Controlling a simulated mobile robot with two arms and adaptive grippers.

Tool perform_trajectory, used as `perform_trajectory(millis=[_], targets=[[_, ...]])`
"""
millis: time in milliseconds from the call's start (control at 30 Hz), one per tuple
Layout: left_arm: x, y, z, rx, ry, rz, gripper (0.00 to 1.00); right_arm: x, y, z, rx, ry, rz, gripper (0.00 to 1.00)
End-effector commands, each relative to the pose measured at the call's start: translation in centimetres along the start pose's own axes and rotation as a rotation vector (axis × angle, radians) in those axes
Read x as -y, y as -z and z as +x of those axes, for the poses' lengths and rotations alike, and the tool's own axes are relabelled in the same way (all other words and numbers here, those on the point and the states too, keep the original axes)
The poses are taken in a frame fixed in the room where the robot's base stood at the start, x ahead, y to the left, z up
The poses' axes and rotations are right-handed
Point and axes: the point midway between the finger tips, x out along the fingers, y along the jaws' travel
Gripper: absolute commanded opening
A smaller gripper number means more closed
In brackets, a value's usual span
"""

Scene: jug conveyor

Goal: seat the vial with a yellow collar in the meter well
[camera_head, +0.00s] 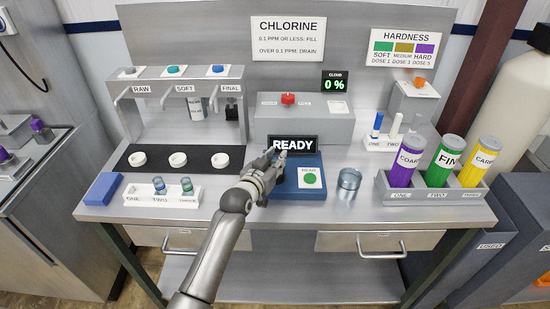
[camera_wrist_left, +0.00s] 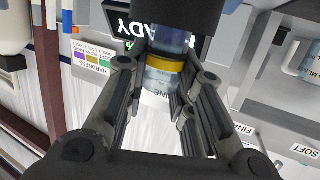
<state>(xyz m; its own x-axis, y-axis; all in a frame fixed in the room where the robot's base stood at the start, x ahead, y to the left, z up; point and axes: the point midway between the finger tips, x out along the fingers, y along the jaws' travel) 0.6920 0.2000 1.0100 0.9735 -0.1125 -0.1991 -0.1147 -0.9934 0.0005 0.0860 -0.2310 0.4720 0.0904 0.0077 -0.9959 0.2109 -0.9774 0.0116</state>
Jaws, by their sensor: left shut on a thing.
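My left gripper (camera_head: 272,158) is at the left side of the blue meter (camera_head: 290,188), by its READY screen (camera_head: 294,145). In the left wrist view my left gripper (camera_wrist_left: 165,85) is shut on a clear vial with a yellow collar (camera_wrist_left: 165,62). The meter has a green READ button (camera_head: 310,178). My right gripper is not in view.
A white vial rack (camera_head: 140,196) holding two vials stands at the left, beside a blue block (camera_head: 103,188). A glass beaker (camera_head: 349,180) is right of the meter. A grey tray (camera_head: 400,197) holds purple, green and yellow jars. The front middle of the bench is clear.

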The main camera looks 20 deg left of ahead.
Motion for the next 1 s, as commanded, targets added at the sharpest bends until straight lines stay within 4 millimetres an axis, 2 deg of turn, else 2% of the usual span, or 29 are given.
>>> perform_trajectory(millis=[267, 300, 467, 833, 1000], targets=[[0.0, -0.3, 0.1, 0.0, 0.0, 0.001, 0.0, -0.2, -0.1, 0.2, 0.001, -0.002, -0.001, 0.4], [0.0, -0.4, 0.1, 0.001, 0.0, 0.001, 0.24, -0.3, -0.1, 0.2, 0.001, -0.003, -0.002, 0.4], [0.0, -0.3, 0.1, 0.001, 0.0, 0.001, 0.45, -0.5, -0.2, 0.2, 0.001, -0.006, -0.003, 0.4], [0.0, 0.2, 0.0, -0.001, 0.0, 0.0, 0.45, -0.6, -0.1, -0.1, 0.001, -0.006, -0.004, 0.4], [0.0, -0.1, -1.4, 0.001, 0.0, 0.002, 0.45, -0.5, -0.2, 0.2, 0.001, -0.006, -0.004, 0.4]])
